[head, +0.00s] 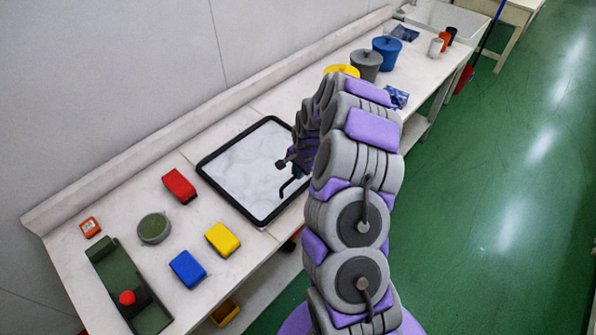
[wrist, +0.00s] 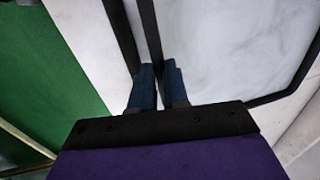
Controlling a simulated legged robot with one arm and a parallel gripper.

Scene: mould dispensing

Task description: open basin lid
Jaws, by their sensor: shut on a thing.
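The basin lid (head: 240,165) is a pale, marbled rectangular panel with a black frame, set in the white counter. It looks flat or nearly so; I cannot tell whether it is lifted at all. My gripper (head: 284,178) is at its right, front-side edge, and my arm hides part of that edge. In the wrist view, the two dark blue fingers of my gripper (wrist: 158,85) are close together on a black bar at the edge of the lid (wrist: 215,50). The inside of the basin is not visible.
A red block (head: 179,185), yellow block (head: 222,239), blue block (head: 187,269), round green dish (head: 154,228) and green tray (head: 115,275) lie left of the lid. Blue (head: 386,52), grey (head: 366,65) and yellow (head: 341,70) pots stand beyond. Green floor (head: 500,200) is open at right.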

